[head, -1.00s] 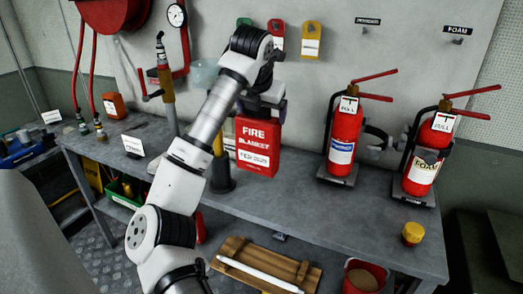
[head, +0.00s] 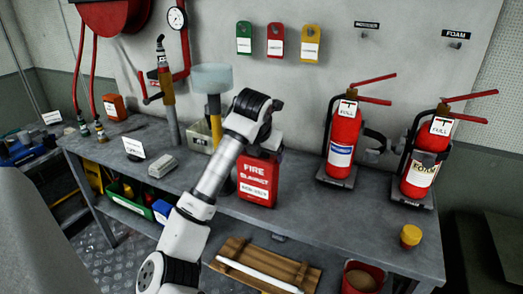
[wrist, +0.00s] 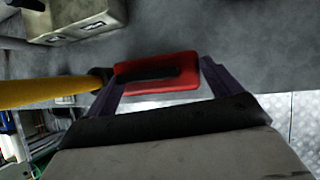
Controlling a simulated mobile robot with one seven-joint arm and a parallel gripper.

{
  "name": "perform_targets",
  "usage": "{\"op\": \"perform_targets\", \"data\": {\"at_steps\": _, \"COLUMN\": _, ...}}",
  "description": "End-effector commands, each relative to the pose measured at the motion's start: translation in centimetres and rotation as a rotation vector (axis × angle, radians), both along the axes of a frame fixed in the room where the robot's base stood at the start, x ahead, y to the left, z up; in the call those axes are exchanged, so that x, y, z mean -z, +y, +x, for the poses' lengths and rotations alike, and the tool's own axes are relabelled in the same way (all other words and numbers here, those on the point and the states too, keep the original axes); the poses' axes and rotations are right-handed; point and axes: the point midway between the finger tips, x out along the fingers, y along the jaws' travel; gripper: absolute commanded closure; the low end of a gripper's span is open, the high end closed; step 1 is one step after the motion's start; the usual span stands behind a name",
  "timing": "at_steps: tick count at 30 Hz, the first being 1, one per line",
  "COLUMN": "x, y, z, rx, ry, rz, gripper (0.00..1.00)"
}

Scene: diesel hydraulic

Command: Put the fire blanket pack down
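The red fire blanket pack (head: 258,180) is upright at the bench top, its white lettering facing the head camera; it looks to be resting on the grey surface. My gripper (head: 262,148) is directly above it, pointing down, with its fingers mostly hidden by the arm. In the wrist view I see the pack's red top (wrist: 190,84) with a black strip across it. My gripper's two fingers (wrist: 160,72) are spread to the pack's width, one at each end, and seem to touch it. The pack's underside is hidden.
Two red extinguishers (head: 343,142) (head: 425,165) stand on the bench to the right, with a yellow-lidded jar (head: 411,236) near the front edge. A post with a pale round top (head: 212,80) stands left of the pack. Bare bench (head: 310,205) lies between pack and extinguishers.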

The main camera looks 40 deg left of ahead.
Motion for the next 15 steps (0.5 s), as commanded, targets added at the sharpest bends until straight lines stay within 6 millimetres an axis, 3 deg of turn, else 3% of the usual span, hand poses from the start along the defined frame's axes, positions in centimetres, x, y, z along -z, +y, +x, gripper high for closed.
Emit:
{"op": "perform_targets", "data": {"at_steps": 2, "x": 0.0, "y": 0.0, "z": 0.0, "rx": 0.0, "ry": 0.001, "rz": 0.0, "gripper": 0.0}}
{"op": "perform_targets", "data": {"at_steps": 10, "x": -0.2, "y": -0.1, "z": -0.1, "rx": 0.001, "ry": 0.0, "rz": 0.0, "gripper": 0.0}}
{"op": "perform_targets", "data": {"at_steps": 15, "x": -1.7, "y": -0.5, "z": -1.0, "rx": 0.001, "ry": -0.001, "rz": 0.005, "gripper": 0.0}}
